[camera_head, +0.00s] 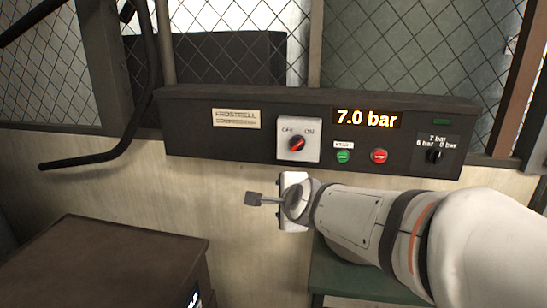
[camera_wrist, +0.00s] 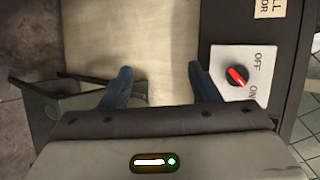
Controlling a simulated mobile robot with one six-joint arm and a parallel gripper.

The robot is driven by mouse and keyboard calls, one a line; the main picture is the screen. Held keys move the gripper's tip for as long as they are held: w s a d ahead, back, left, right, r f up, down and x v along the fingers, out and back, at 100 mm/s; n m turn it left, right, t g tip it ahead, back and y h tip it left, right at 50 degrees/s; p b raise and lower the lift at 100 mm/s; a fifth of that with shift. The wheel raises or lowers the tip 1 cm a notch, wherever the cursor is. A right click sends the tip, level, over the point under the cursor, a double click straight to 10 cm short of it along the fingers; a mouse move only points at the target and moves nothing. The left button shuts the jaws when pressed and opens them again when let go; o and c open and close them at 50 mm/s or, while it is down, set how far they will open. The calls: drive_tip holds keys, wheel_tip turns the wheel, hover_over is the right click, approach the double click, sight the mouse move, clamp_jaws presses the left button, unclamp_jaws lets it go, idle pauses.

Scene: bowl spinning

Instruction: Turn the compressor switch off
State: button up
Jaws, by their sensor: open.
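The compressor switch is a black rotary knob with a red pointer (camera_head: 297,143) on a white plate (camera_head: 312,153) marked OFF at left and ON at right. In the head view the pointer tilts up to the right, toward ON. In the wrist view the red knob (camera_wrist: 237,76) and its plate (camera_wrist: 222,57) are right of the fingers. My gripper (camera_head: 262,199) is below the switch plate in the head view, apart from the knob. In the wrist view my gripper (camera_wrist: 160,76) is open, with nothing between its two blue fingers.
The dark control panel (camera_head: 210,150) also carries a 7.0 bar display (camera_head: 367,118), a green button (camera_head: 343,157), a red button (camera_head: 379,156) and a black selector (camera_head: 434,156). A brown cabinet (camera_head: 120,250) stands at lower left. A dark bent pipe (camera_head: 100,156) is left of the panel.

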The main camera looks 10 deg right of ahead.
drive_tip(key=shift+o, duration=0.3)
drive_tip(key=w+m+t, duration=0.1)
drive_tip(key=m, duration=0.1)
drive_tip(key=w+r+m+t+h+b, duration=0.1)
drive_tip(key=w+m, duration=0.1)
drive_tip(key=m, duration=0.1)
drive_tip(key=w+r+m+t, duration=0.1)
drive_tip(key=w+m, duration=0.1)
drive_tip(key=shift+w+d+m+h+b, duration=0.1)
drive_tip(key=shift+d+m+h+b, duration=0.1)
drive_tip(key=shift+m+h+b, duration=0.15)
drive_tip(key=m+t+h+b, duration=0.2)
drive_tip(key=m+h, duration=0.4)
drive_tip(key=m, duration=0.8)
approach(297, 147)
drive_tip(key=w, duration=0.2)
drive_tip(key=x, duration=0.4)
drive_tip(key=p+x, duration=0.1)
drive_tip(key=x, duration=0.3)
drive_tip(key=shift+s+d, duration=0.1)
drive_tip(key=shift+d, duration=0.15)
drive_tip(key=shift+c, duration=0.4)
drive_tip(key=c, duration=0.9)
